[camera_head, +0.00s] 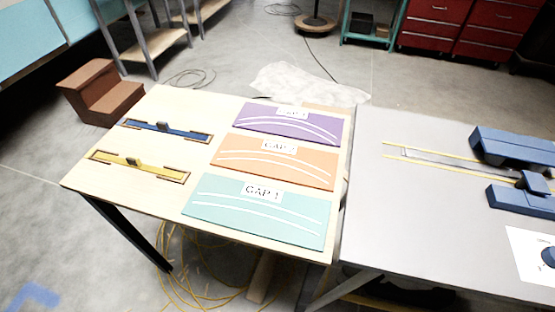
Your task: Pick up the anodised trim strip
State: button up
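Two slim strips lie in shallow wooden holders on the left part of the pale wooden table. The farther is a blue strip (178,130), the nearer a yellow-gold strip (155,169). Each has a small dark block near its middle. I cannot tell from their look which one is the anodised trim strip. A long grey metallic strip (440,158) also lies on the grey table at right, between yellow lines, its right end by a blue device. My gripper is not in view.
Purple (270,123), orange (292,166) and teal (238,217) panels labelled GAP cover the wooden table's (100,200) right side. The grey table (400,230) adjoins it, bearing blue devices (515,146) and a white sheet (528,245). Brown steps (100,92) stand behind left. Yellow cables (190,285) lie below.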

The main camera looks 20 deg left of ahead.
aim_at(133, 162)
jog(key=u, duration=1.4)
